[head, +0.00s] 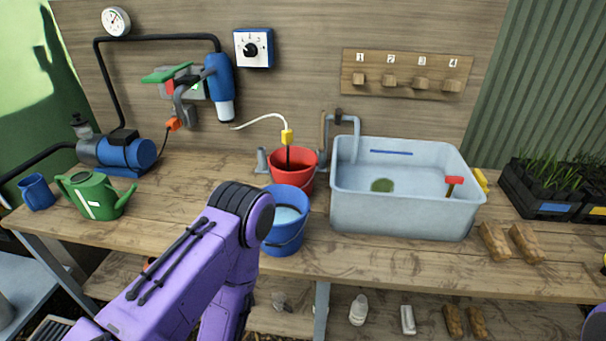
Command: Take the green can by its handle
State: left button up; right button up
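The green can (96,196), a watering can with a pale mark on its side, stands upright on the left part of the wooden bench. Thin parts stick out on both its left and right sides; at this size I cannot tell surely which is the handle. My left arm comes in from the lower left and bends at an elbow in front of the bench, to the right of the can. Its gripper is out of sight. Only a small purple piece of my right arm shows at the lower right edge. Nothing of mine touches the can.
A blue jug (38,192) stands close left of the can, and a blue pump (138,154) behind it. A blue bucket (286,235), red bucket (293,180) and grey basin (400,214) stand to the right. Bare bench (170,205) lies between can and buckets.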

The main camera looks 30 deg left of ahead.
aim_at(93, 194)
jog(key=u, duration=3.7)
jog(key=i, duration=2.3)
jog(key=z, duration=3.1)
